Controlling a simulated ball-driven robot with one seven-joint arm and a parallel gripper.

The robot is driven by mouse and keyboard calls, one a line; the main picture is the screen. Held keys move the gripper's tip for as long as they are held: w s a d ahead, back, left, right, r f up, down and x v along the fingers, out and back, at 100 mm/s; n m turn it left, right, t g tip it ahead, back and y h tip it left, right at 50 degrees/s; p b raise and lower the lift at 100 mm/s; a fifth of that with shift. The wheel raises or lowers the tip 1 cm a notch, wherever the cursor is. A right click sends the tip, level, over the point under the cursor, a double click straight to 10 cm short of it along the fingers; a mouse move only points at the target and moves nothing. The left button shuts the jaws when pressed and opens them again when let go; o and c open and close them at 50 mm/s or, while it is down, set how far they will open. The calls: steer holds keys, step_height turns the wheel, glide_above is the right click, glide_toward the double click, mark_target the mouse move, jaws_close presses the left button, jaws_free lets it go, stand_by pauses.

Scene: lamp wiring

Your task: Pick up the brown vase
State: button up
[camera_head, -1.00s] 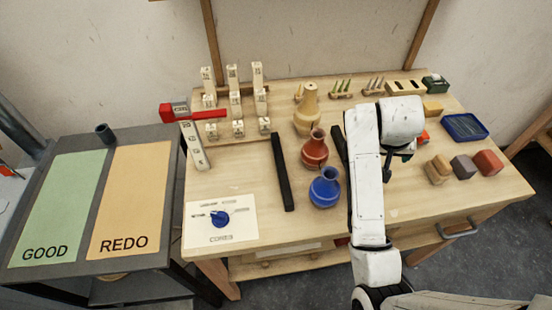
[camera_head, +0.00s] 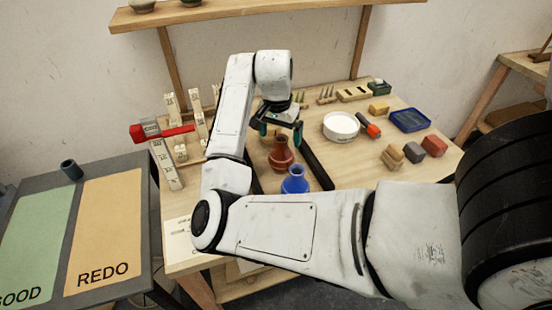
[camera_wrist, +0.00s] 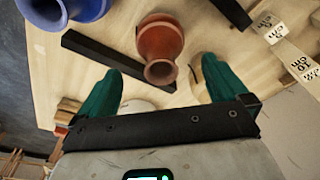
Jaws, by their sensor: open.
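The reddish-brown vase (camera_head: 281,156) stands upright on the wooden table, just behind the blue vase (camera_head: 295,180). My gripper (camera_head: 281,134) is above and slightly behind it, with teal fingers apart and nothing held. In the wrist view the brown vase (camera_wrist: 161,42) shows with its mouth toward the camera, between and beyond the fingertips of my gripper (camera_wrist: 160,66). I cannot tell how far the fingers are from it. The blue vase (camera_wrist: 68,8) is at the top left there. The tan vase is mostly hidden behind my gripper in the head view.
A black bar (camera_head: 316,166) lies right of the vases. A white round dish (camera_head: 341,126), an orange-handled tool (camera_head: 369,127) and a blue tray (camera_head: 409,120) are farther right. Pale labelled blocks (camera_head: 166,164) stand left. A shelf (camera_head: 230,14) is above the back.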

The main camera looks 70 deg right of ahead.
mark_target(282, 151)
steer(key=f, duration=0.2)
steer(key=d+f+p, duration=0.1)
steer(key=f, duration=0.5)
steer(key=shift+d, duration=0.2)
steer(key=shift+c, duration=0.4)
